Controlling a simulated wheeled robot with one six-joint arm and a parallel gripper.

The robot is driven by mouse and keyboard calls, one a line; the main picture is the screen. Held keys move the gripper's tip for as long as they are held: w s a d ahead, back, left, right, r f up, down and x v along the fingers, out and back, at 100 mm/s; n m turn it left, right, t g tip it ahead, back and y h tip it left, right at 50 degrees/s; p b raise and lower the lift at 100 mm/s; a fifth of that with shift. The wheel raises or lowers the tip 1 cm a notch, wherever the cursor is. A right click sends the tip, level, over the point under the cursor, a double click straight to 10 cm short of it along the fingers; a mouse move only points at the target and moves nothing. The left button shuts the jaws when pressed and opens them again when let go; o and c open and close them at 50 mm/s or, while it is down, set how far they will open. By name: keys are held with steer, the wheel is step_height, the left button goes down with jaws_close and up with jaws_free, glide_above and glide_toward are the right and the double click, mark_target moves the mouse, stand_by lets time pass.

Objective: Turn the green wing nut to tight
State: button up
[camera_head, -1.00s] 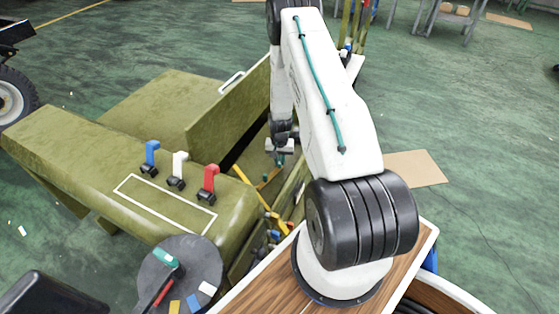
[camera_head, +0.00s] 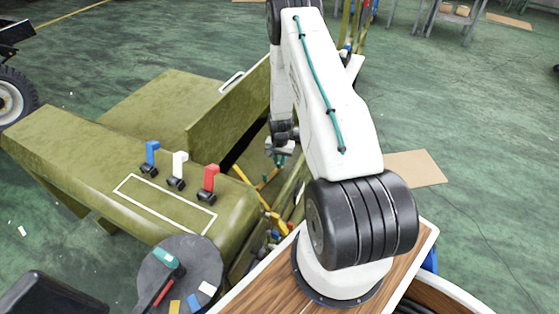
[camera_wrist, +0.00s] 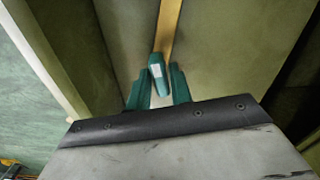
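A small teal-green piece with a pale patch (camera_wrist: 156,72), which looks like the green wing nut, shows in the wrist view beside the end of a yellow bar. My gripper (camera_wrist: 160,80) has its two teal fingers apart, one on each side of this piece, with narrow gaps; I see no clear grip. In the head view my gripper (camera_head: 279,157) reaches down into the gap behind the olive chassis panel. The nut is not distinguishable there, hidden by the arm and panel.
The yellow bar (camera_wrist: 169,28) runs away between olive walls. An olive panel (camera_head: 228,112) stands left of my gripper. Blue (camera_head: 151,150), white (camera_head: 179,163) and red (camera_head: 210,178) levers stand on the chassis. A round grey disc (camera_head: 184,264) with coloured tabs is at the front.

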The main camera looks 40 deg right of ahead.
mark_target(280, 160)
steer(key=shift+o, duration=0.9)
step_height(280, 160, up, 8)
steer(key=shift+f, duration=0.1)
steer(key=s+a+r+n+g, duration=0.15)
steer(key=s+a+r, duration=0.35)
steer(key=r, duration=0.6)
steer(key=s+a+r+n+g+y, duration=0.1)
steer(key=s+a+r+n, duration=0.25)
steer(key=a+r, duration=0.6)
steer(key=s+a+r+n+g, duration=0.15)
steer(key=s+a+r, duration=0.3)
steer(key=r, duration=0.75)
steer(key=s+a+r+n+t+h, duration=0.1)
steer(key=s+a+r+n+t, duration=0.4)
steer(key=s+a+r, duration=0.6)
steer(key=s+r, duration=0.3)
steer(key=r, duration=0.1)
steer(key=shift+s+a+n, duration=0.15)
steer(key=shift+a+n, duration=0.15)
steer(key=shift+n, duration=0.05)
